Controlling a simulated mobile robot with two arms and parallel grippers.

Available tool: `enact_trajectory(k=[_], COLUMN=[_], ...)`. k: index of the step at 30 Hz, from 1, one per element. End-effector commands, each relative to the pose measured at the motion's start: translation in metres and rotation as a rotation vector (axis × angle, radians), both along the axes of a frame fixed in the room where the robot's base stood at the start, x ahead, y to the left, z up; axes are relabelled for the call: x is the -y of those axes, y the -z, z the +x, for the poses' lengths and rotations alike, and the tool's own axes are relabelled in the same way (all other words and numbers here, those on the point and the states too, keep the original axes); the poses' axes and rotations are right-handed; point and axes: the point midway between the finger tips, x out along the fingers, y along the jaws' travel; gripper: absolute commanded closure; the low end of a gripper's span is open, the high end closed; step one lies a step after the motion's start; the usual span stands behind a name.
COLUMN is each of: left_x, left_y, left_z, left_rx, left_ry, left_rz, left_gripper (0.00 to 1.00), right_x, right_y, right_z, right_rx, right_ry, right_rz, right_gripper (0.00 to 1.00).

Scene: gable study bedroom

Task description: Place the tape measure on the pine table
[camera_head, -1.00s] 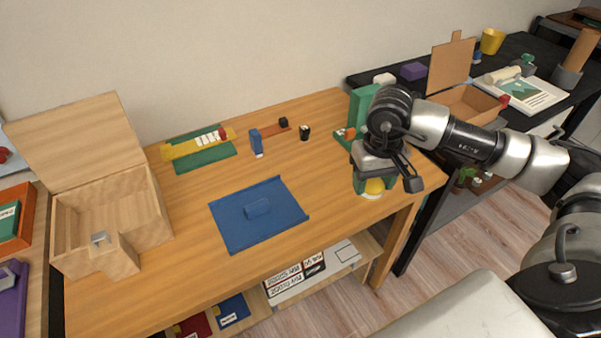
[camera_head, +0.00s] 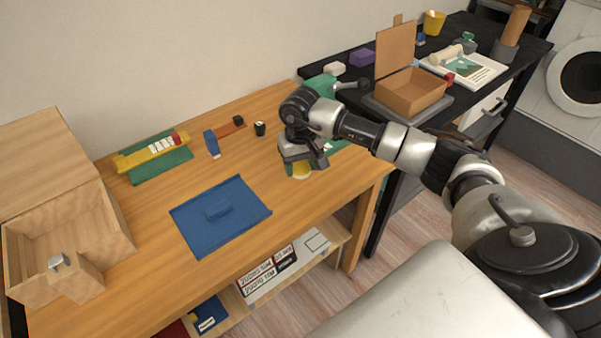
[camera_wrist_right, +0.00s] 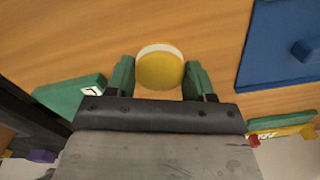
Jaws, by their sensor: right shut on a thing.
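The tape measure, a round yellow thing with a pale edge (camera_wrist_right: 160,68), sits between the green fingertips of my right gripper (camera_wrist_right: 159,78) in the right wrist view. The gripper is shut on it. In the head view my right gripper (camera_head: 303,164) is over the right part of the pine table (camera_head: 150,205), with the yellow thing (camera_head: 299,171) below the jaws. It is close to the tabletop; I cannot tell whether it touches. My left gripper is not in view.
A blue tray (camera_head: 190,237) lies left of the gripper. An open wooden box (camera_head: 120,232) stands at the left. A small black cup (camera_head: 260,129) and a blue block (camera_head: 211,143) are further back. A dark desk (camera_head: 480,88) with a carton (camera_head: 425,95) adjoins at right. Bare wood lies between tray and gripper.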

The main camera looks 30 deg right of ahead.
Motion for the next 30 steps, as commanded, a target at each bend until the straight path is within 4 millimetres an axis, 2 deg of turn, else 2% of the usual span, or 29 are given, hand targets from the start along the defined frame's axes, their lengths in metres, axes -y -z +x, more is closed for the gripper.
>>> enact_trajectory(k=[7,18,19,24,30], left_x=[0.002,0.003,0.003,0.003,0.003], left_y=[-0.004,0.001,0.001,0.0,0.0], left_z=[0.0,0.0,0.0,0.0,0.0], left_rx=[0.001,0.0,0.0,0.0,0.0], left_ry=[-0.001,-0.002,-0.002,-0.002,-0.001], left_rz=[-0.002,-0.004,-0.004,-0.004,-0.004], left_gripper=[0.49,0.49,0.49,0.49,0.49], right_x=[0.0,0.0,0.0,0.0,0.0], right_y=[0.034,0.039,0.039,0.038,0.038], right_z=[-0.001,-0.001,-0.001,-0.001,-0.001], right_rx=[-0.004,-0.001,-0.001,-0.001,-0.001], right_ry=[0.001,0.0,0.0,0.0,0.0], right_rz=[0.001,-0.001,-0.001,-0.001,-0.001], right_gripper=[0.71,0.71,0.45,0.21,0.21])
